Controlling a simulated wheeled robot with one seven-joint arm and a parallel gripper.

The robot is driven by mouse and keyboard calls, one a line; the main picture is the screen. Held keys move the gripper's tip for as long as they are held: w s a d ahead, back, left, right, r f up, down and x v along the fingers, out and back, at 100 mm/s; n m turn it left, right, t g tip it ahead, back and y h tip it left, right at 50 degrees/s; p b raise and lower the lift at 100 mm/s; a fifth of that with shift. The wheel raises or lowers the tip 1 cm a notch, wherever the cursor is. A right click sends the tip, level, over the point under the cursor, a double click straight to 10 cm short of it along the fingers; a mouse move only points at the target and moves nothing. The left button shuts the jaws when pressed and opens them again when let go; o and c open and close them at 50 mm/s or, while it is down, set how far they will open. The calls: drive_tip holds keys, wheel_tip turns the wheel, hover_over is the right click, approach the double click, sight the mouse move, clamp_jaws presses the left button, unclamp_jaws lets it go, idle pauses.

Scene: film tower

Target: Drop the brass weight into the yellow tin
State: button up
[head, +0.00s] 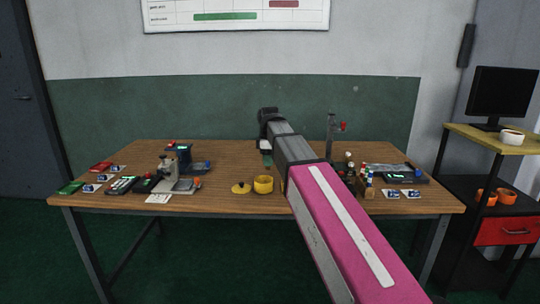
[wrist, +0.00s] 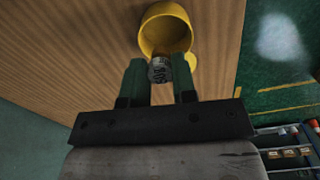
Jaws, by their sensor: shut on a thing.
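My gripper (wrist: 160,78) has dark green fingers and is shut on a small metal cylinder, the brass weight (wrist: 160,70). Its end looks greyish with dark markings. The yellow tin (wrist: 164,14) is open at the top, and in the wrist view the weight overlaps the near edge of its mouth. In the head view the tin (head: 263,185) stands near the table's front edge, and my gripper (head: 266,158) shows just above it in the picture. The weight cannot be made out there. I cannot tell the exact height between weight and tin.
A grey-white device (head: 177,178) stands farther left. Several small bottles (head: 350,177) and a stand (head: 331,140) are to the right, close to my arm. The table's front middle is otherwise clear.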

drive_tip(key=shift+f, duration=2.6)
drive_tip(key=o, duration=1)
drive_tip(key=shift+r, duration=0.15)
wheel_tip(320, 180, up, 11)
drive_tip(key=shift+f, duration=0.2)
drive_tip(key=shift+s, duration=0.1)
